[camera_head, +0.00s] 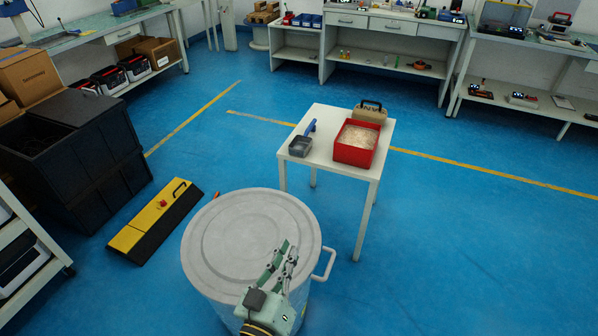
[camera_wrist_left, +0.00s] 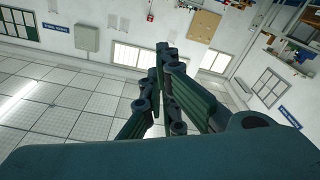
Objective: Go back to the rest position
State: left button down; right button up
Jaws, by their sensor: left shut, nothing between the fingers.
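My left gripper (camera_head: 287,256) shows at the bottom centre of the head view, in front of the round grey lid of a large metal drum (camera_head: 235,225). Its fingers point up and away and are shut with nothing between them. In the left wrist view the green fingers (camera_wrist_left: 165,65) stand close together, against the ceiling and upper walls. My right gripper is not in view.
A small white table (camera_head: 318,160) beyond the drum holds a red box (camera_head: 354,157), a small dark scoop (camera_head: 300,146) and a brown case (camera_head: 370,115). A yellow-black ramp (camera_head: 152,225) and a black bin (camera_head: 75,165) are left. Blue floor is clear at right.

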pick_arm(q)
jog(key=s+a+f+m+g+y, duration=0.1)
jog(key=s+a+f+g, duration=0.15)
jog(key=f, duration=0.85)
jog(key=s+a+f+g+y, duration=0.1)
jog(key=s+f+g, duration=0.25)
jog(key=f, duration=0.65)
jog(key=s+a+f+m+g, duration=0.15)
jog(key=s+f, duration=0.25)
jog(key=f, duration=0.7)
jog(key=s+a+f+g+y, duration=0.1)
jog(key=s+a+f+g, duration=0.2)
jog(key=s, duration=0.6)
jog(key=s+a+f+g+y, duration=0.1)
jog(key=s+a+f+g, duration=0.2)
jog(key=s+a+f, duration=0.3)
jog(key=s+a+f+g+y, duration=0.1)
jog(key=s+a+f+g, duration=0.2)
jog(key=s+f, duration=0.6)
jog(key=s+a, duration=0.2)
jog(key=s, duration=0.3)
jog(key=shift+s+a+f+m+y, duration=0.25)
jog(key=shift+a+f+m+y, duration=0.1)
jog(key=shift+f+y, duration=0.05)
jog(key=shift+g, duration=0.25)
